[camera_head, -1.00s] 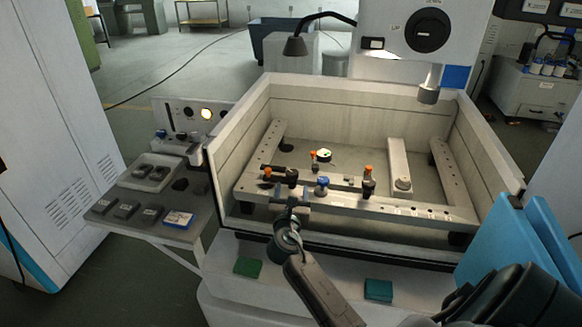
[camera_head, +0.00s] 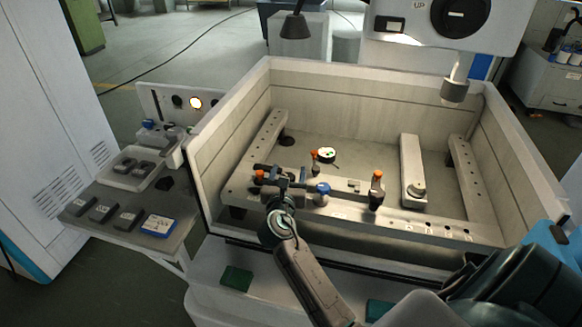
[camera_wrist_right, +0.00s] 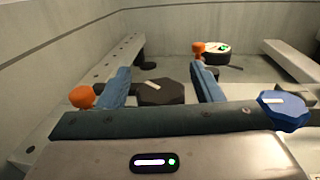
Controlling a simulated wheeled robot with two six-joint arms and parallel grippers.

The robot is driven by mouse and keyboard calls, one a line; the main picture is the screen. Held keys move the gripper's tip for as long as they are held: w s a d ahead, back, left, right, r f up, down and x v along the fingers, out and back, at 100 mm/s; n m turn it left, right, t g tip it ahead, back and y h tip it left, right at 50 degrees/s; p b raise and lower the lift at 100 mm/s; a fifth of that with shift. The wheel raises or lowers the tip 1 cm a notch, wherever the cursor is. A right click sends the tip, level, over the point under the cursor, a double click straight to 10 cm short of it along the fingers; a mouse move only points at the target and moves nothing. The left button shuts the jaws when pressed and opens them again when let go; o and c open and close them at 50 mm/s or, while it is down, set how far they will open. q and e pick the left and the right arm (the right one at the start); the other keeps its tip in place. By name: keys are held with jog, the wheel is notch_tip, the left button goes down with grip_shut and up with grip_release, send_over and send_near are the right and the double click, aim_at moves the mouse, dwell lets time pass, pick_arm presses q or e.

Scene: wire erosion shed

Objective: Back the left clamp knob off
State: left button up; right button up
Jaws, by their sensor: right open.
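The left clamp's black knob (camera_wrist_right: 162,92), with a pale mark on top, sits on the near bar of the tank's frame. My right gripper (camera_head: 289,177) is open around it. In the right wrist view, the two blue fingers (camera_wrist_right: 165,80) stand on either side of the knob, with gaps visible. In the head view, the gripper largely hides this knob. An orange tip (camera_wrist_right: 82,97) shows left of the left finger. A blue knob (camera_head: 322,188) is just right of the gripper; it also shows in the right wrist view (camera_wrist_right: 283,110). My left gripper is not in view.
The right clamp (camera_head: 376,190), black with an orange tip, stands farther along the bar (camera_head: 410,222). A round white-topped part (camera_head: 323,155) lies behind. Tank walls (camera_head: 225,125) surround the frame. A nozzle (camera_head: 455,90) hangs at the back right. A side shelf (camera_head: 100,222) holds several small blocks.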

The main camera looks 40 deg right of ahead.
jog(key=shift+d, duration=0.1)
jog(key=shift+r, duration=0.1)
jog(key=shift+c, duration=0.2)
jog(key=c, duration=0.9)
jog(key=shift+r+p, duration=0.2)
jog(key=shift+p, duration=0.2)
jog(key=shift+c, duration=0.2)
jog(key=n+t+y+p, duration=0.1)
jog(key=y+p, duration=0.1)
jog(key=n+t+y+p, duration=0.1)
jog(key=p, duration=0.1)
jog(key=n+t+y+p, duration=0.1)
jog(key=n+y+p, duration=0.1)
jog(key=p, duration=0.1)
jog(key=shift+a+r+y, duration=0.15)
jog(key=shift+a+y, duration=0.15)
jog(key=shift+w+a+f+n+t+y+p, duration=0.1)
jog(key=shift+n+t+y+p, duration=0.15)
jog(key=shift+n+y, duration=0.15)
jog(key=shift+w+a+f+n+t+y+p, duration=0.1)
jog(key=shift+n+t+y+p, duration=0.15)
jog(key=shift+y, duration=0.25)
